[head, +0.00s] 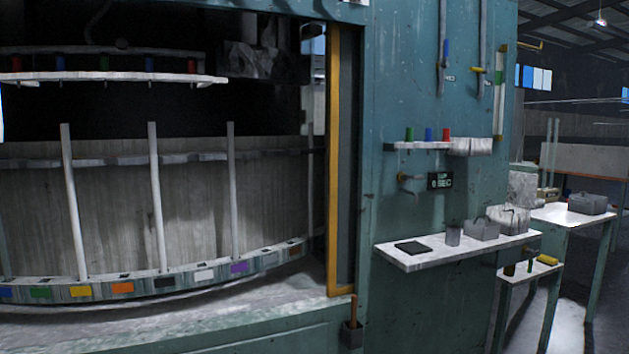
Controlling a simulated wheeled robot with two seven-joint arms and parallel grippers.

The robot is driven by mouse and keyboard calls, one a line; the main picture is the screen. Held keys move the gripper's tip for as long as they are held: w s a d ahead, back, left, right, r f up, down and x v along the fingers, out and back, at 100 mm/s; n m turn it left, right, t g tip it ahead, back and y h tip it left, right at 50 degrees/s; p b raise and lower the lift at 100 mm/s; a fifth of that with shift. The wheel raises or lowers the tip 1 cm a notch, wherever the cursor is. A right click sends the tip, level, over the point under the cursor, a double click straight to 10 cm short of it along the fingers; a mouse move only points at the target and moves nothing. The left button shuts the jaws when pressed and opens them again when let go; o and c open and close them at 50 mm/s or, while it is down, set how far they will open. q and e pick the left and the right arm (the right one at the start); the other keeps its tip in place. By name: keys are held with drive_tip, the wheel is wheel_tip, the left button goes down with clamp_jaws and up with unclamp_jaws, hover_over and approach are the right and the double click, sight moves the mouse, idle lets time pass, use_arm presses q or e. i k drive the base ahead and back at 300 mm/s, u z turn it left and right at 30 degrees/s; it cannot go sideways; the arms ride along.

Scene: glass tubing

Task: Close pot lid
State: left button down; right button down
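No pot with an open lid can be made out for sure. A white shelf (455,248) on the teal wall holds small grey vessels. A grey block-shaped container with a thin handle (481,231) stands near the middle of it. A pale, lumpy container with a handle (508,220) stands to its right. A small grey cup (453,236) stands to its left. A flat black square (411,247) lies at the shelf's left end. Whether any of these has a separate lid, I cannot tell. Neither of my grippers shows in the head view.
A large teal cabinet opening with a yellow post (333,160) fills the left, with white rods (156,190) above a curved rail of coloured tags (165,284). A small stand (530,271) is lower right. A table (570,215) with a grey box (587,203) stands behind.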

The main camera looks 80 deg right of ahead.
sight(522, 187)
drive_tip(key=k, duration=1.05)
drive_tip(key=z, duration=4.4)
drive_tip(key=i, duration=4.45)
drive_tip(key=u, duration=3.35)
drive_tip(key=i, duration=0.85)
drive_tip(key=u, duration=0.05)
